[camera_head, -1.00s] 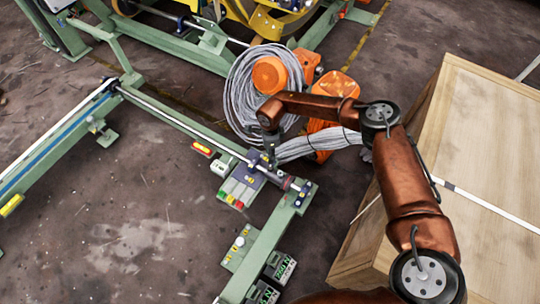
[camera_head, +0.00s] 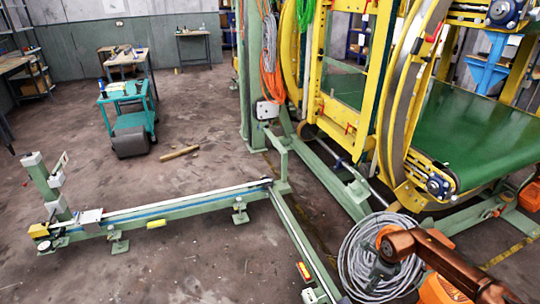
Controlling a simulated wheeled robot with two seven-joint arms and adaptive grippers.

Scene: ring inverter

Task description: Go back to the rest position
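My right arm comes in from the lower right corner as a copper-coloured link. Its wrist end is in front of the grey cable coil (camera_head: 352,256). My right gripper (camera_head: 379,273) is a dark shape hanging below the wrist, over the coil. Its fingers are too small and dark to tell whether they are open or shut, or whether it touches the coil. My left arm and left gripper are not in view.
A green floor frame (camera_head: 180,208) runs across the lower left. A yellow ring machine (camera_head: 372,85) with a green conveyor belt (camera_head: 468,125) fills the right. A teal cart (camera_head: 130,112) and workbench (camera_head: 128,60) stand at the back left. Open floor lies between cart and frame.

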